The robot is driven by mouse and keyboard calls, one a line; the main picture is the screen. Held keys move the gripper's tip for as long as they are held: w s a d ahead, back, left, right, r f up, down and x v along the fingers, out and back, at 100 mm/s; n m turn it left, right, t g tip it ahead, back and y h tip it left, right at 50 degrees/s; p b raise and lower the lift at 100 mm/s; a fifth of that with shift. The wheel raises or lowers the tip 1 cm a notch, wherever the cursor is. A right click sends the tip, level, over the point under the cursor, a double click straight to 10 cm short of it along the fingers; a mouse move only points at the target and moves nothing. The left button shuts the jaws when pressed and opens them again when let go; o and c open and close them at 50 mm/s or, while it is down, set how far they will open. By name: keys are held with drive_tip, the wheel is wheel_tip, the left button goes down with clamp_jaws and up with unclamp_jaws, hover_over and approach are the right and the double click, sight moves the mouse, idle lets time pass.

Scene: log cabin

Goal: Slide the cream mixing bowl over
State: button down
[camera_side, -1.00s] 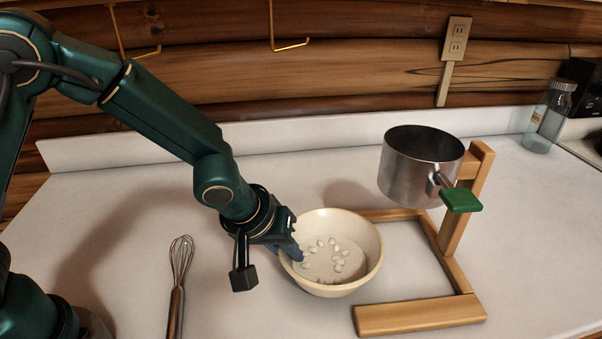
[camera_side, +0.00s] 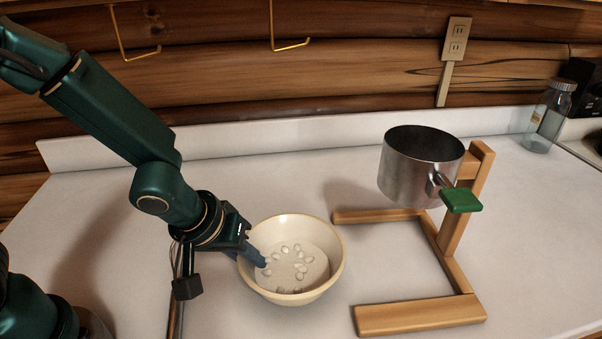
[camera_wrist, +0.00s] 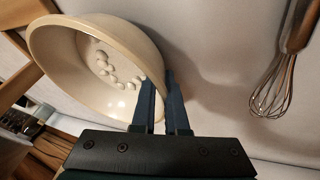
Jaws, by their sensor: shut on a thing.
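The cream mixing bowl (camera_side: 326,278) sits upright on the white counter, left of the wooden stand. Several small pale pieces (camera_side: 296,258) lie inside it; they also show in the wrist view (camera_wrist: 118,72). My gripper (camera_side: 255,254) is shut on the bowl's left rim in the side view. In the wrist view my gripper (camera_wrist: 163,95) has one finger inside the bowl (camera_wrist: 62,45) and one outside its wall.
A wooden stand (camera_side: 420,315) holds a metal pot (camera_side: 410,178) with a green handle grip (camera_side: 461,200). A whisk (camera_wrist: 275,85) lies beside the gripper, mostly hidden behind my arm in the side view. A glass jar (camera_side: 547,118) stands at the back right. Counter between bowl and stand is clear.

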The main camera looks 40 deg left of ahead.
drive_tip(key=c, duration=0.9)
unclamp_jaws()
drive_tip(key=shift+o, duration=0.2)
drive_tip(key=shift+r, duration=0.1)
drive_tip(key=shift+v, duration=1.95)
drive_tip(key=shift+s+a+r, duration=0.1)
drive_tip(key=shift+s+r, duration=0.2)
drive_tip(key=shift+r, duration=0.15)
